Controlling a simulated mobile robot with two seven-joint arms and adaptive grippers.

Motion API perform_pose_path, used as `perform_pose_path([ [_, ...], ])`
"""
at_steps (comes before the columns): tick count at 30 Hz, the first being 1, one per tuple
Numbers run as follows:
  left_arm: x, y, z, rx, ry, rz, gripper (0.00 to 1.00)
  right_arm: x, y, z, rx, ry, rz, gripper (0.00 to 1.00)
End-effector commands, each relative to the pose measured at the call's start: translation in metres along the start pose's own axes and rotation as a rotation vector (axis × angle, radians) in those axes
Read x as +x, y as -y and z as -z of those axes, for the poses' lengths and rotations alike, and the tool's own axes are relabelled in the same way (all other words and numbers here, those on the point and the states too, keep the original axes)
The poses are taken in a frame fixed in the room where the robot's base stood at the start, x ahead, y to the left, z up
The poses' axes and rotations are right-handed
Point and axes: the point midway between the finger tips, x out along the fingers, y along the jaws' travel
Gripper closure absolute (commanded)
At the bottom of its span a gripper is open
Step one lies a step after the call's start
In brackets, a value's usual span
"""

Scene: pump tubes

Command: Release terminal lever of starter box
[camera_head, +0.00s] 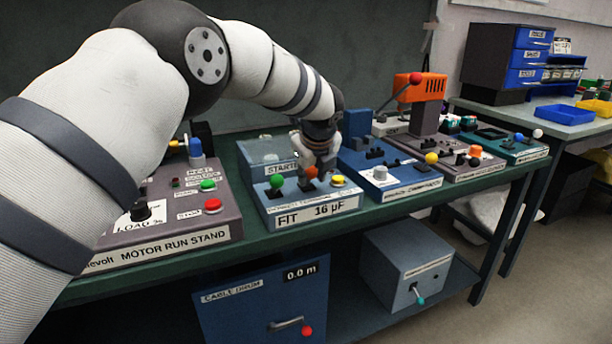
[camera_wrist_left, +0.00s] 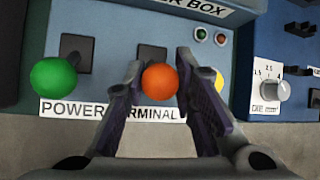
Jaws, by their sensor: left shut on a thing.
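The blue starter box (camera_head: 283,197) stands on the green bench, its front label reading "FIT 16 µF". The terminal lever has an orange ball knob (camera_wrist_left: 160,82) above the word "TERMINAL"; in the head view the knob (camera_head: 311,172) is partly hidden by the fingers. My left gripper (camera_head: 309,163) reaches down over the box. In the left wrist view its fingers (camera_wrist_left: 161,72) stand on both sides of the orange knob, shut on it. A green knob (camera_wrist_left: 54,77) is to the left, above "POWER". A yellow knob (camera_head: 338,181) is to the right. My right gripper is out of view.
The motor run stand (camera_head: 160,233) is left of the starter box. A blue device with a white dial (camera_head: 380,174) stands close on the right. An orange machine (camera_head: 425,87) rises further back.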

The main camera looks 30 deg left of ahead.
Motion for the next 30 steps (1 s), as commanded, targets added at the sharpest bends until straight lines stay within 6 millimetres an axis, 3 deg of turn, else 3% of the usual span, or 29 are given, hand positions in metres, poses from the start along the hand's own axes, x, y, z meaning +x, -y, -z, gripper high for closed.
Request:
perform_pose_path([
  [9,0.0021,0.0023,-0.0017,0.016,0.092,0.022,1.0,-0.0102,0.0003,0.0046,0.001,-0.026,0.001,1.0],
  [24,0.0046,0.002,-0.0014,0.018,0.107,0.024,1.0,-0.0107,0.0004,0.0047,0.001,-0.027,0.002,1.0],
  [25,0.0047,0.002,-0.0013,0.018,0.106,0.024,0.71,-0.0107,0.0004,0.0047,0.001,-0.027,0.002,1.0],
  [27,0.0047,0.0019,-0.0013,0.018,0.106,0.024,0.55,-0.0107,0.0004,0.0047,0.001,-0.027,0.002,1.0],
  [30,0.0048,0.0018,-0.0013,0.018,0.106,0.023,0.54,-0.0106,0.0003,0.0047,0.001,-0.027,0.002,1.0],
])
